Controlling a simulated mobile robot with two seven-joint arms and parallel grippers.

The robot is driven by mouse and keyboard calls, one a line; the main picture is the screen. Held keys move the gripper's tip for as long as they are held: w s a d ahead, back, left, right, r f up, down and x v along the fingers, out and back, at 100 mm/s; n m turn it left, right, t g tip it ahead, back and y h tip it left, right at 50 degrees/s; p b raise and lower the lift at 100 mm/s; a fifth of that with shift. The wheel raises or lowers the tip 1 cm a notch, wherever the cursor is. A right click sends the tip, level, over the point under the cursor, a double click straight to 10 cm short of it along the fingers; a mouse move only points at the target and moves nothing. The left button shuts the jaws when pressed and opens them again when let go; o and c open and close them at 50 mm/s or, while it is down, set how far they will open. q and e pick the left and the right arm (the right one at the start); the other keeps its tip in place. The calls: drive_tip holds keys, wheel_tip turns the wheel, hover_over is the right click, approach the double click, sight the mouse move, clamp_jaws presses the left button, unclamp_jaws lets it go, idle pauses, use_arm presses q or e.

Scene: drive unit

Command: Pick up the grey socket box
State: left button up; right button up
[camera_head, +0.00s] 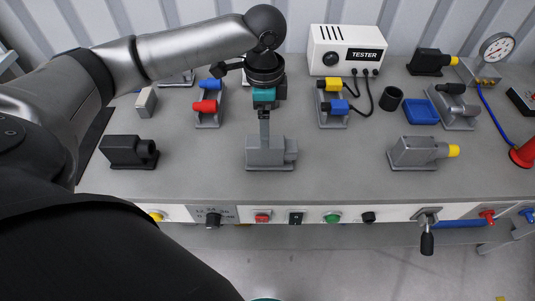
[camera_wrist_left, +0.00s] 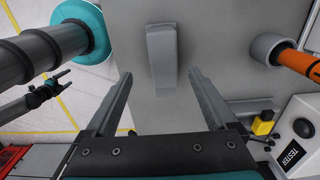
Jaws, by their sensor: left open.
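The grey socket box (camera_head: 283,158) sits on the bench near its front, in the middle of the head view. It also shows in the left wrist view (camera_wrist_left: 162,50) as a long grey block on the grey surface. My left gripper (camera_head: 264,136) points straight down at the box, and its fingers overlap the box's upper part in the head view. In the left wrist view its two fingers (camera_wrist_left: 160,73) are apart, with the box between and beyond their tips. I see no grip on it. My right gripper (camera_wrist_left: 53,86) appears small over the floor in the wrist view.
A black socket box (camera_head: 122,151) stands to the left and a grey unit with a yellow plug (camera_head: 410,153) to the right. Behind are a red-and-blue plug holder (camera_head: 208,121), the white tester (camera_head: 345,50) and a blue tray (camera_head: 421,112). Bare bench lies either side of the box.

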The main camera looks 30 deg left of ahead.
sight(271, 152)
use_arm(q)
wheel_tip(271, 152, down, 2)
drive_tip(key=shift+f, duration=0.2)
drive_tip(key=f, duration=0.1)
drive_tip(key=f+b, duration=0.1)
drive_tip(key=f, duration=0.1)
drive_tip(key=f+b, duration=0.1)
drive_tip(key=f, duration=0.1)
drive_tip(key=shift+w+f, duration=0.1)
drive_tip(key=shift+w, duration=0.25)
drive_tip(key=shift+d, duration=0.1)
clamp_jaws()
